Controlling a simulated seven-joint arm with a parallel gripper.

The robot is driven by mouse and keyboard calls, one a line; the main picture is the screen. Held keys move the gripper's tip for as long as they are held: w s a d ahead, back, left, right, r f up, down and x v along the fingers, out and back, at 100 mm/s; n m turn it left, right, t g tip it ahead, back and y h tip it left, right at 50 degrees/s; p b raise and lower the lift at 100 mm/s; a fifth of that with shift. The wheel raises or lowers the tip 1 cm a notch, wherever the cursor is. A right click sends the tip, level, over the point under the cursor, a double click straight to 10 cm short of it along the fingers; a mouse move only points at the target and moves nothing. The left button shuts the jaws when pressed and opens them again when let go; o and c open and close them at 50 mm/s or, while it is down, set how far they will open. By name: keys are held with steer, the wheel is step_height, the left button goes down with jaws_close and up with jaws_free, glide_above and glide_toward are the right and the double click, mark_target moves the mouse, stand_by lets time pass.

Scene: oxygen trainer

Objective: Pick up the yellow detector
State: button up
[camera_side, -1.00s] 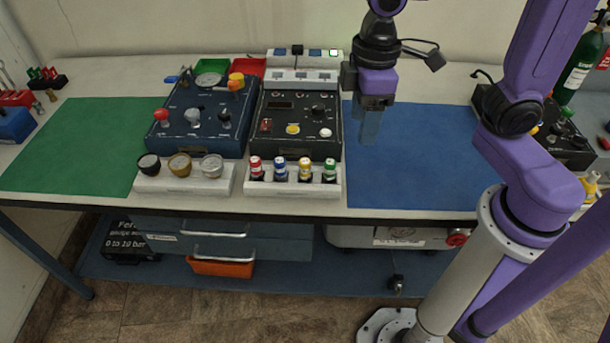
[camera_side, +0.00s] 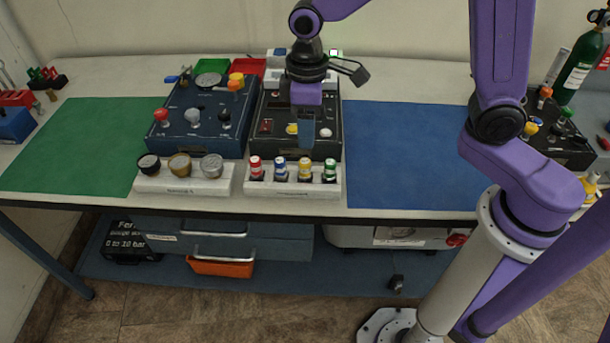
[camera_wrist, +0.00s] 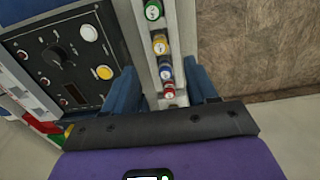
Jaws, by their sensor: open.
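The yellow detector (camera_side: 305,169) stands upright in a white rack (camera_side: 255,189) at the front edge of the bench, between the blue detector (camera_side: 281,168) and the green detector (camera_side: 330,169). The red detector (camera_side: 256,167) is at the left end. The wrist view shows the yellow detector (camera_wrist: 160,45) beyond my fingertips, with the green one (camera_wrist: 153,11) farther up. My gripper (camera_side: 304,132) is open and empty, pointing down above the rack area, with its blue fingers in front of the black control box in the side view. In the wrist view, my gripper (camera_wrist: 163,85) straddles the rack line near the red detector.
The black control box (camera_side: 270,145) with buttons stands behind the rack. A white gauge holder (camera_side: 185,184) with several gauges and a blue control box (camera_side: 200,142) are to the left. The blue mat (camera_side: 415,160) and green mat (camera_side: 75,150) are bare.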

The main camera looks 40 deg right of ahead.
mark_target(306, 161)
step_height(306, 161, down, 12)
steer(key=shift+w+r, duration=0.15)
steer(key=shift+r, duration=0.1)
stand_by(0.4)
jaws_close()
